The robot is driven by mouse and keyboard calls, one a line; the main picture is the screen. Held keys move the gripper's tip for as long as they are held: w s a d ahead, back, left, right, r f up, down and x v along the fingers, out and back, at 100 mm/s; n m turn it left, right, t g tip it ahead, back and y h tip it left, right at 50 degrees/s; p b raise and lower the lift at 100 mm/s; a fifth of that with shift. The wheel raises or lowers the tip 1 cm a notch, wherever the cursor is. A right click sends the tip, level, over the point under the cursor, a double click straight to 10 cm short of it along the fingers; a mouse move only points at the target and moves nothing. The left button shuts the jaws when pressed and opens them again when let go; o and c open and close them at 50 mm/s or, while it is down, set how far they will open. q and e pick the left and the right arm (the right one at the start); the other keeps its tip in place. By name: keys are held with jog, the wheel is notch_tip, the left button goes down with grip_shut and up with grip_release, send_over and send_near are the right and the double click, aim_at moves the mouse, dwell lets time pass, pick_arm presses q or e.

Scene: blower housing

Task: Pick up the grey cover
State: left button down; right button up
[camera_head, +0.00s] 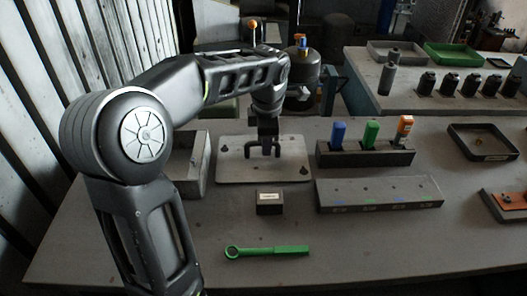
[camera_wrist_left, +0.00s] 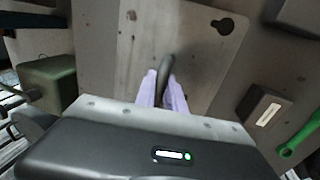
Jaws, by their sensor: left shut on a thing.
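The grey cover (camera_head: 235,172) is a flat plate with keyhole slots and a dark handle, in the middle of the table in the head view. It also fills much of the left wrist view (camera_wrist_left: 195,40), where one keyhole slot shows. My left gripper (camera_head: 266,143) is over the middle of the plate, pointing down. In the left wrist view my left gripper's pale fingers (camera_wrist_left: 161,88) are shut on the dark handle (camera_wrist_left: 166,68). I cannot tell whether the plate touches what is under it. My right gripper is not in view.
A small dark box (camera_head: 269,203) and a green wrench (camera_head: 268,251) lie in front of the cover. A rack (camera_head: 362,157) with blue, green and orange items and a long grey block (camera_head: 380,193) stand to the right. A grey bin (camera_head: 190,165) stands close on the left.

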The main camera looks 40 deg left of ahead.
pick_arm(q)
jog(key=shift+r, duration=0.1)
notch_tip(320, 180, up, 10)
jog(key=shift+f, duration=0.1)
dwell(0.3)
dwell(0.7)
